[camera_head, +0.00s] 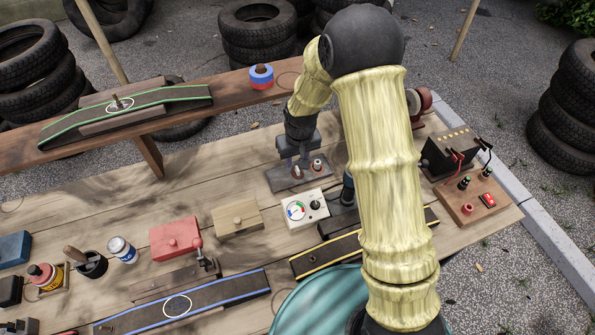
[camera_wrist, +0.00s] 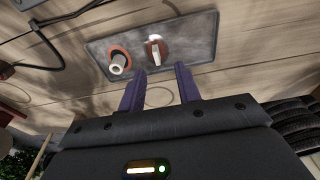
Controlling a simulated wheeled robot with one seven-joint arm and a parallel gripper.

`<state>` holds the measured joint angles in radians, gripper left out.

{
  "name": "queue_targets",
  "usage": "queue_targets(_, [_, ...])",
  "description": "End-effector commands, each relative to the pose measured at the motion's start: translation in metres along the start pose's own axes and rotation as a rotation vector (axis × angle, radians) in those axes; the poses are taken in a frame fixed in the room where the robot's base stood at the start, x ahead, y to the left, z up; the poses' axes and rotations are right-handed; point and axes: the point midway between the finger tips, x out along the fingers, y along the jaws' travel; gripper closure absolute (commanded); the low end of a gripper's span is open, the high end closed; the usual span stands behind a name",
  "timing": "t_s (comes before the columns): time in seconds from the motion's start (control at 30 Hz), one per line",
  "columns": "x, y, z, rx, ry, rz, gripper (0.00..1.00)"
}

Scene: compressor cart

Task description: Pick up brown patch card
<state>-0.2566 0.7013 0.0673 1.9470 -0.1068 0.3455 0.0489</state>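No item is clearly marked as a brown patch card. The plate (camera_wrist: 190,62) there carries a red-ringed white nozzle (camera_wrist: 119,63) and a red-and-white knob (camera_wrist: 156,48), just beyond the fingertips.
The white gauge box (camera_head: 304,208) stands near my arm. A raised shelf (camera_head: 230,88) runs along the back. A wooden control box (camera_head: 470,203) stands right. Bare bench lies left of the grey plate.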

Motion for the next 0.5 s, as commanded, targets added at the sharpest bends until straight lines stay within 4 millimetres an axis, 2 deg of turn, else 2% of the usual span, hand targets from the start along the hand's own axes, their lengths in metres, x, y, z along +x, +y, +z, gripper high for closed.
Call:
queue_targets(0.27, [0.007,0.001,0.001,0.000,-0.003,0.000,0.67])
queue_targets(0.5, [0.039,0.004,0.004,-0.001,-0.005,0.000,0.67])
